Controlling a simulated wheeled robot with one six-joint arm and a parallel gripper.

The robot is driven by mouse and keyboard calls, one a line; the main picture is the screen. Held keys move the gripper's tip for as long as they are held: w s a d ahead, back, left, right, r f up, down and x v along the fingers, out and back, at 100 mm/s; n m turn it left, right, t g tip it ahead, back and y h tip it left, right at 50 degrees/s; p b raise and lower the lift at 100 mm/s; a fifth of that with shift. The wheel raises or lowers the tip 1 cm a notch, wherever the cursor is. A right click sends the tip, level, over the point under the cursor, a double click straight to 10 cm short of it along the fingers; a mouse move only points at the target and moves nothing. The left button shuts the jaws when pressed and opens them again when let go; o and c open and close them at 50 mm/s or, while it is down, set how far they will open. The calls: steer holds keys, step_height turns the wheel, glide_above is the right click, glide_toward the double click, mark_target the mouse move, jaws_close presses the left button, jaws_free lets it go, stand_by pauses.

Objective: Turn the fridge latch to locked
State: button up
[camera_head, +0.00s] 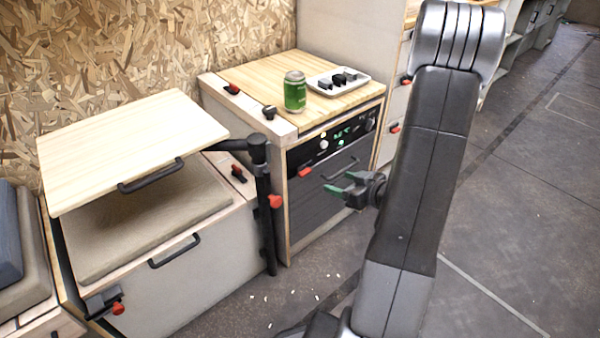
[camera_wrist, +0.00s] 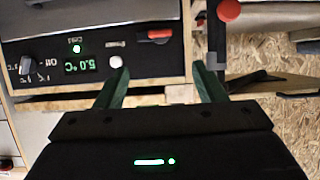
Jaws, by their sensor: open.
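The fridge (camera_head: 330,190) is the dark-fronted unit under the wooden counter, with a black control panel (camera_head: 340,137) above its door. The fridge latch (camera_head: 305,172) has a red handle at the upper left of the front. In the wrist view, which looks upside down, a red-handled latch (camera_wrist: 155,36) lies roughly horizontal on a black plate beside a green "5.0 °C" display (camera_wrist: 80,66). My gripper (camera_head: 338,183) is open and empty in front of the fridge, right of the latch. Its green fingers (camera_wrist: 160,70) point toward the panel, apart from the latch.
A green can (camera_head: 295,92) and a white tray (camera_head: 338,82) stand on the counter. A raised wooden tabletop (camera_head: 130,145) on a black post (camera_head: 265,220) with a red knob (camera_head: 275,201) stands left of the fridge. Open floor (camera_head: 530,210) lies to the right.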

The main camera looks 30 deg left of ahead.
mark_target(306, 171)
steer(key=b+x, duration=0.3)
steer(key=x, duration=0.9)
steer(key=shift+a+f+b, duration=0.2)
steer(key=shift+b, duration=0.2)
steer(key=shift+w+a+f, duration=0.15)
steer(key=shift+w+a, duration=0.1)
steer(key=shift+a, duration=0.35)
steer(key=shift+c, duration=0.4)
steer(key=c, duration=0.9)
